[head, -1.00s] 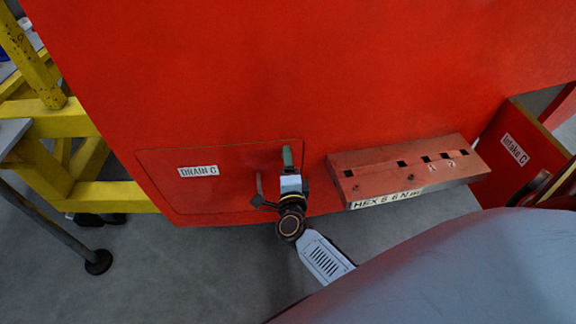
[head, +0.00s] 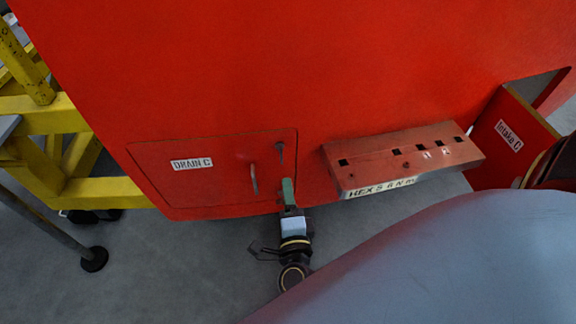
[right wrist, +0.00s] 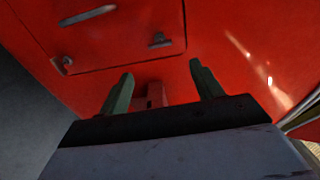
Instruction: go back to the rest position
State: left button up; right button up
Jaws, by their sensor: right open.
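My right gripper (head: 289,190) is just in front of the lower edge of the red nosecone (head: 300,70), below and right of the DRAIN C hatch (head: 215,170). In the right wrist view its two green fingers (right wrist: 157,90) stand wide apart with nothing between them. The hatch has a handle (head: 254,179) and a small latch (head: 280,152), and both are clear of the fingers. The hatch looks shut. My left gripper is not in view.
A red ledge with square holes (head: 375,162), labelled HEX 5 6 Nm, sticks out right of the gripper. An Intake C panel (head: 500,150) stands farther right. A yellow frame (head: 75,125) and a dark-footed stand leg (head: 93,258) are at the left. Grey floor below is open.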

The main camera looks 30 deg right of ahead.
dwell(0.4)
jog(key=s+a+f+n+g+y+b, duration=0.1)
jog(key=a+f+n+y, duration=0.2)
jog(key=f+n, duration=0.3)
jog(key=s+a+f+n+y+b, duration=0.1)
jog(key=a+f+n+y, duration=0.2)
jog(key=f, duration=0.6)
jog(key=s+f+n+g+y+b, duration=0.1)
jog(key=s+f+n+g+y, duration=0.15)
jog(key=s+f+n, duration=0.4)
jog(key=s+f+n+g+y+b, duration=0.1)
jog(key=s+f+n+g, duration=0.15)
jog(key=f, duration=0.75)
jog(key=s+d+f+n+g, duration=0.2)
jog(key=s+f+g, duration=0.1)
jog(key=s, duration=0.4)
jog(key=s+d+f+n+g+h+b, duration=0.1)
jog(key=s+d+f+n+g, duration=0.2)
jog(key=s+f, duration=0.2)
jog(key=s+d+f+n+g+b, duration=0.1)
jog(key=s+d+f+n+g, duration=0.1)
jog(key=s, duration=0.8)
notch_tip(320, 180, down, 3)
jog(key=shift+d+r+n+g, duration=0.1)
jog(key=shift+d+n+g, duration=0.3)
jog(key=shift+g, duration=0.1)
